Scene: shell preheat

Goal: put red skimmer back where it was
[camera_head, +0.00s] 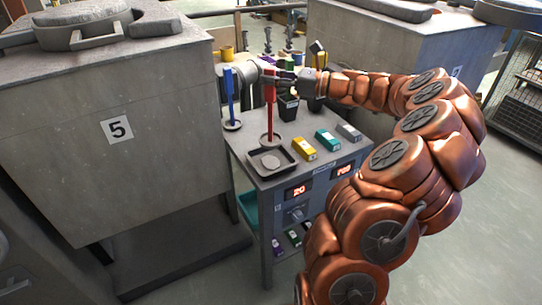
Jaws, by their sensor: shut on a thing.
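The red skimmer (270,103) is upright, with its handle at the top and its lower end over the grey bench, behind the square tray (290,164). My gripper (271,76) is shut on the upper part of its handle, coming in from the right. A pale round shape shows at the skimmer's foot; I cannot tell whether it touches the bench top. A blue skimmer (230,92) stands upright to the left, with a similar round foot.
Black cups (288,107) stand just behind. A yellow mug (227,53) is at the back.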

